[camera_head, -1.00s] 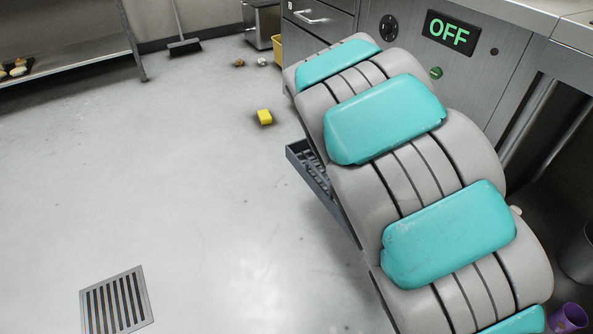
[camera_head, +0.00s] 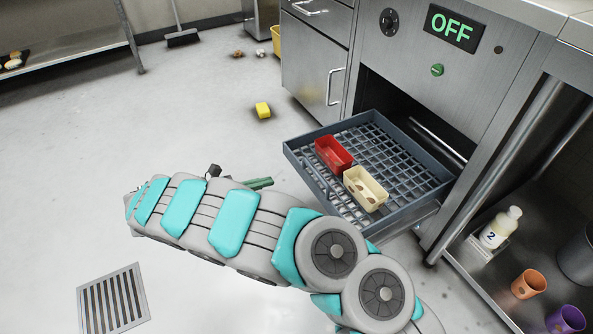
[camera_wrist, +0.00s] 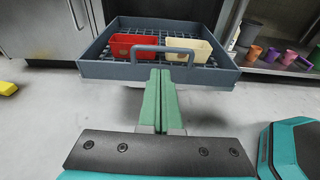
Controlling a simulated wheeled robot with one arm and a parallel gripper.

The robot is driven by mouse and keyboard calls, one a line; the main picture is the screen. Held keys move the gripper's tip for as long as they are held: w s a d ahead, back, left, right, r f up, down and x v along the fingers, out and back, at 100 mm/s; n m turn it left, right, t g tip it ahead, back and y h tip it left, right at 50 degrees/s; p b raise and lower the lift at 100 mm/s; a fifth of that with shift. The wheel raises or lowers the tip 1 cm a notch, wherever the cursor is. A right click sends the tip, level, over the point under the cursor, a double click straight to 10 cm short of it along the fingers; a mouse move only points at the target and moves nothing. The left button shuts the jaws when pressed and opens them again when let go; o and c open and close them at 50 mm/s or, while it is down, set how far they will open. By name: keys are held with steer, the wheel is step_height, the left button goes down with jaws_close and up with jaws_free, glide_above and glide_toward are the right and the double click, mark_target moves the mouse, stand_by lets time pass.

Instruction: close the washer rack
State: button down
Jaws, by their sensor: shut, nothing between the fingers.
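The washer rack (camera_head: 408,213) is a blue-grey grid tray pulled out of the dark opening under the OFF panel in the head view. It holds a red container (camera_head: 333,153) and a cream container (camera_head: 365,188). In the wrist view the rack (camera_wrist: 110,71) faces me, with its grey loop handle (camera_wrist: 165,49) on the front wall. My gripper (camera_wrist: 160,72) is shut and empty, its green fingers pointing at the rack front just below the handle. I cannot tell whether they touch it. In the head view my gripper (camera_head: 262,183) is partly hidden by my arm.
The washer (camera_head: 440,85) has a lit OFF display. A lower shelf at right holds a white bottle (camera_head: 500,228), an orange cup (camera_head: 528,284) and a purple cup (camera_head: 567,319). Open floor lies left, with a drain grate (camera_head: 112,298).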

steer(key=x, duration=1.3)
steer(key=shift+w+f, duration=0.25)
steer(key=shift+f, duration=0.15)
steer(key=r+b+x, duration=0.2)
steer(key=x, duration=1)
steer(key=w+r+b+x, duration=0.1)
steer(key=r+b+x, duration=0.2)
steer(key=x, duration=1)
steer(key=r+b+x, duration=0.2)
steer(key=x, duration=1.1)
steer(key=shift+w+d+r, duration=0.15)
steer(key=shift+w+d, duration=0.15)
steer(key=shift+d, duration=0.2)
steer(key=shift+w+d+b, duration=0.3)
steer(key=shift+w+d, duration=0.1)
steer(key=shift+d, duration=0.1)
steer(key=shift+w+r, duration=0.1)
steer(key=shift+r, duration=0.1)
steer(key=shift+d, duration=0.15)
